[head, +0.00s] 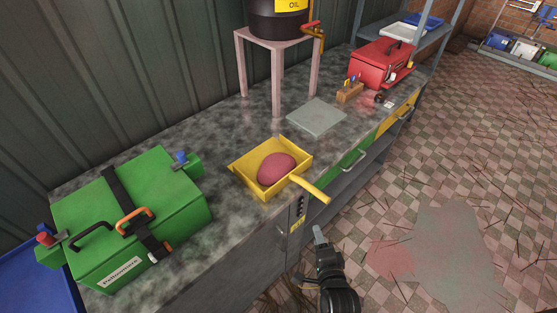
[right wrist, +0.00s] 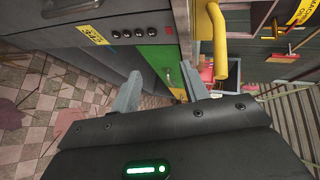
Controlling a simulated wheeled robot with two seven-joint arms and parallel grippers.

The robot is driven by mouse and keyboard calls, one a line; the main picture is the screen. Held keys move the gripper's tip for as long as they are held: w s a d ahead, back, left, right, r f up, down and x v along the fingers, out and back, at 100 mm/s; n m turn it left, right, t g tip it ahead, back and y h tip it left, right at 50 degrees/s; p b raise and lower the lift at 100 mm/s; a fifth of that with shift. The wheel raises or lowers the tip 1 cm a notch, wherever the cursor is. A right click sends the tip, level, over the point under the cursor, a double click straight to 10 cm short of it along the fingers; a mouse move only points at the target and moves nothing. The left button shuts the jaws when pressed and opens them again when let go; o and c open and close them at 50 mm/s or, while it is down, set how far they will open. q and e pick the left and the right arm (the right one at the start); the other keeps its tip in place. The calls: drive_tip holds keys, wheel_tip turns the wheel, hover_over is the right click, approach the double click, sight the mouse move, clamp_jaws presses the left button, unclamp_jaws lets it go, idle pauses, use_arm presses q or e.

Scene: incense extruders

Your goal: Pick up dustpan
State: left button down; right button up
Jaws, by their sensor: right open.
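The yellow dustpan (head: 246,178) lies on the grey workbench, and a dark pink lump (head: 276,168) rests in it. Its yellow handle (head: 311,190) sticks out over the bench's front edge. In the right wrist view the yellow handle (right wrist: 217,35) hangs at the top, beyond the fingers. My right gripper (head: 319,236) is below and in front of the handle, apart from it. In the right wrist view the right gripper (right wrist: 163,95) has its two fingers spread with nothing between them. My left gripper is not in view.
A green machine (head: 140,215) stands on the bench at left. A grey plate (head: 316,117), a pink stand (head: 275,42) with an oil drum (head: 275,22), and a red toolbox (head: 382,65) are farther along. Drawer handles (head: 353,159) project from the bench front.

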sight(319, 198)
wheel_tip(319, 198, up, 9)
drive_tip(key=d+m+t, duration=0.1)
drive_tip(key=m+t, duration=0.1)
drive_tip(key=m, duration=0.1)
drive_tip(key=shift+h, duration=0.4)
drive_tip(key=w+p, duration=0.1)
drive_tip(key=w, duration=0.3)
drive_tip(key=w+f+p, duration=0.1)
drive_tip(key=w, duration=0.1)
drive_tip(key=shift+w+p, duration=0.35)
drive_tip(key=w, duration=0.1)
drive_tip(key=w+p, duration=0.1)
drive_tip(key=w, duration=0.1)
drive_tip(key=w+p, duration=0.1)
drive_tip(key=shift+w+f, duration=0.15)
drive_tip(key=shift+f, duration=0.25)
drive_tip(key=shift+w+f, duration=0.15)
drive_tip(key=shift+w, duration=0.1)
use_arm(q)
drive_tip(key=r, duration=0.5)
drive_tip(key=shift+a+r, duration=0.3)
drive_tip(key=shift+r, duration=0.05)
use_arm(e)
drive_tip(key=shift+s, duration=0.1)
drive_tip(key=shift+c, duration=0.5)
clamp_jaws()
